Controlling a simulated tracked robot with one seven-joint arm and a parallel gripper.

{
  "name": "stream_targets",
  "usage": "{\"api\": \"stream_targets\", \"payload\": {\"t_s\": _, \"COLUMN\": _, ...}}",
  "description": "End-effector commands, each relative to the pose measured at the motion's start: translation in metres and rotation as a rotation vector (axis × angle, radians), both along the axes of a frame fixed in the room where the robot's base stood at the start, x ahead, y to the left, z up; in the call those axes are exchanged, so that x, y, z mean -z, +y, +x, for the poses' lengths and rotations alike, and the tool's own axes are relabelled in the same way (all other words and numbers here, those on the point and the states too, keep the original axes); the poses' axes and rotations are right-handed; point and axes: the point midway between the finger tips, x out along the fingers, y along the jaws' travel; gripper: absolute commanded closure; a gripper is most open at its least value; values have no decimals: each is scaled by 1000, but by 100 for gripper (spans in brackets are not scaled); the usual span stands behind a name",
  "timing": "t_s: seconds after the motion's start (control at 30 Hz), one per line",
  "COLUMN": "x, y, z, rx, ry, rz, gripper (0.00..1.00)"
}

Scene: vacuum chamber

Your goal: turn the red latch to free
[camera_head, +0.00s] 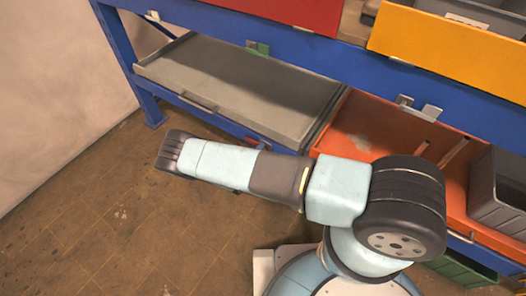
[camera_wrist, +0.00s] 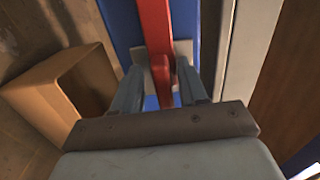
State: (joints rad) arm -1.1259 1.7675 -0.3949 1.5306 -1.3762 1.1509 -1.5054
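The red latch (camera_wrist: 154,25) is a long red bar in the wrist view, running down from the top edge over a blue surface. A short raised red piece (camera_wrist: 165,78) stands at its near end. My gripper (camera_wrist: 161,72) is open, with one finger on each side of this near end. Blue shows between the red piece and the fingers, so they look apart from it. Grey patches flank the bar near the fingertips; I cannot tell whether they are brackets. In the head view my arm hides the gripper and most of the latch area.
A blue rack (camera_head: 240,20) holds a grey tray (camera_head: 235,85), an orange tray (camera_head: 360,130), and red (camera_head: 300,12) and yellow (camera_head: 450,50) fronts above. A grey bin (camera_head: 500,195) is at right. A brown open box (camera_wrist: 65,85) lies left of my gripper. The floor at left is clear.

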Motion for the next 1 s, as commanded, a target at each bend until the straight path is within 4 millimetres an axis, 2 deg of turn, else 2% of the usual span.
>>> {"api": "stream_targets", "payload": {"t_s": 0.23, "x": -2, "y": 0, "z": 0, "rx": 2, "ry": -4, "rz": 0, "gripper": 58}}
{"api": "stream_targets", "payload": {"t_s": 0.37, "x": -1, "y": 6, "z": -9, "rx": 2, "ry": -4, "rz": 0, "gripper": 58}}
{"api": "stream_targets", "payload": {"t_s": 0.8, "x": -1, "y": 52, "z": -76, "rx": 1, "ry": -2, "rz": 0, "gripper": 58}}
{"api": "stream_targets", "payload": {"t_s": 1.0, "x": 0, "y": 69, "z": -100, "rx": 2, "ry": -1, "rz": 0, "gripper": 58}}
